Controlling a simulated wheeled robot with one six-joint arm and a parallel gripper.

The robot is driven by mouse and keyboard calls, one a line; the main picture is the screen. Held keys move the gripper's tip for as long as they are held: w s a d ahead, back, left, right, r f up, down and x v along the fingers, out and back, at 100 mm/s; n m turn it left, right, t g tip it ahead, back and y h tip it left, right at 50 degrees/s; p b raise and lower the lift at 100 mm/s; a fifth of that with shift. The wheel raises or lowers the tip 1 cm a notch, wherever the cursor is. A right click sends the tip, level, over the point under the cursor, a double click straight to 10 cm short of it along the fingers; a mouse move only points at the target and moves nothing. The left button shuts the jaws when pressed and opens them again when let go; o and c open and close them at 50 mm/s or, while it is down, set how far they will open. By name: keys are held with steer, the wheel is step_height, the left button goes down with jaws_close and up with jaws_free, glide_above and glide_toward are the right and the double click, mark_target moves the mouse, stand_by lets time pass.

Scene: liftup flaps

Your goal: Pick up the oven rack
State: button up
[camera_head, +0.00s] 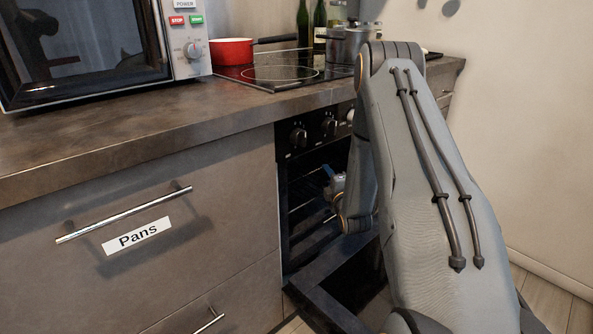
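The oven (289,188) is below the cooktop, and its door (318,302) is swung down open. Thin dark bars of the oven rack (304,208) show inside the oven cavity; much of the rack is hidden by my arm and in shadow. My gripper (329,172) is at the oven opening, close to the rack, with a small blue part showing near its tip. The fingers are too small and dark to tell whether they are open, shut or touching the rack.
A drawer labelled Pans (137,236) with a bar handle is left of the oven. A microwave (90,50) stands on the counter (120,130). A red pan (232,51) and a steel pot (349,45) are on the cooktop (275,73). Open floor shows at right.

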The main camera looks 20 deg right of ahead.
jaws_close()
steer(key=shift+r, duration=0.1)
steer(key=shift+r, duration=0.2)
